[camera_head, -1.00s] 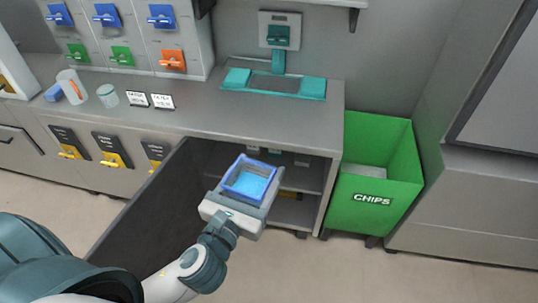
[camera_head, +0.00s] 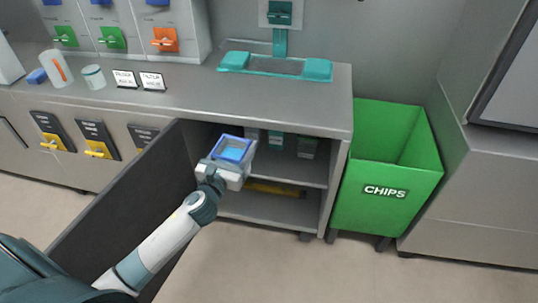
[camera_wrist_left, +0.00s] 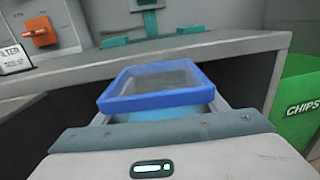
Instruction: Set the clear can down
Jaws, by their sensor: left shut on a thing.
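The clear can (camera_head: 232,150) has a blue square rim and light blue contents. It also fills the middle of the left wrist view (camera_wrist_left: 158,85). My left gripper (camera_head: 229,165) is shut on it and holds it up at the opening of the cabinet (camera_head: 262,210) under the counter. In the wrist view the can sits between the fingers, with its lower part hidden by the gripper body. I cannot tell whether the can touches the shelf. My right gripper is not in view.
The open cabinet door (camera_head: 125,205) stands left of my arm. Small items (camera_head: 306,146) stand on the upper shelf (camera_head: 300,170). The green CHIPS bin (camera_head: 385,190) is right of the cabinet. The counter edge (camera_head: 250,128) runs above the opening.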

